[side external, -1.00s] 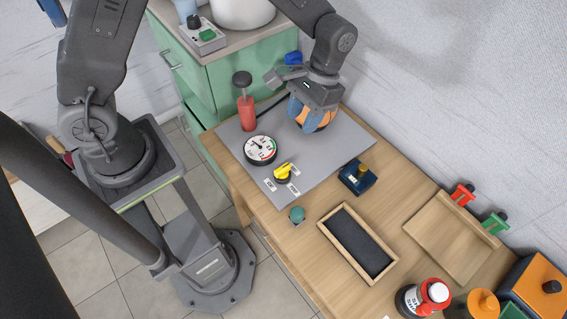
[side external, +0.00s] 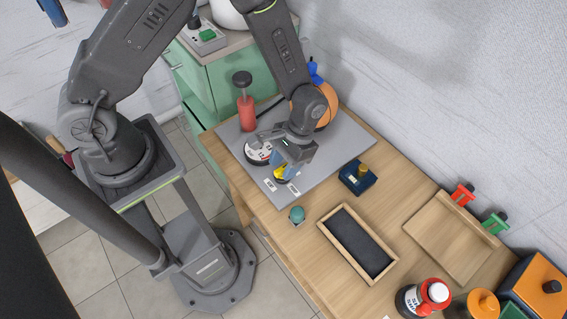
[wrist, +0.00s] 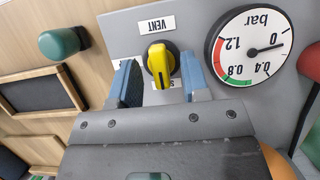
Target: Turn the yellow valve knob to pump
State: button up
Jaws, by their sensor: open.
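The yellow valve knob (wrist: 160,65) sits on a grey panel (side external: 345,150) on the wooden table. In the wrist view it lies between the two blue fingertips of my open gripper (wrist: 159,76), with a visible gap on each side. In the side view my gripper (side external: 284,163) is low over the knob (side external: 281,173) and partly hides it. A label reading VENT (wrist: 157,25), upside down in the wrist view, is above the knob. Two other labels beside the knob are partly hidden by the fingers, and I cannot read them fully.
A round pressure gauge (wrist: 248,47) is right beside the knob. A red pump-like cylinder (side external: 247,112) and an orange round part (side external: 327,108) stand farther back. A teal knob (side external: 297,214), a blue box (side external: 357,179) and a dark-lined tray (side external: 327,231) are nearer the front.

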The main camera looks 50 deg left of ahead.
jog(key=shift+s+f, duration=0.1)
jog(key=shift+f, duration=0.05)
grip_shut()
dwell(0.4)
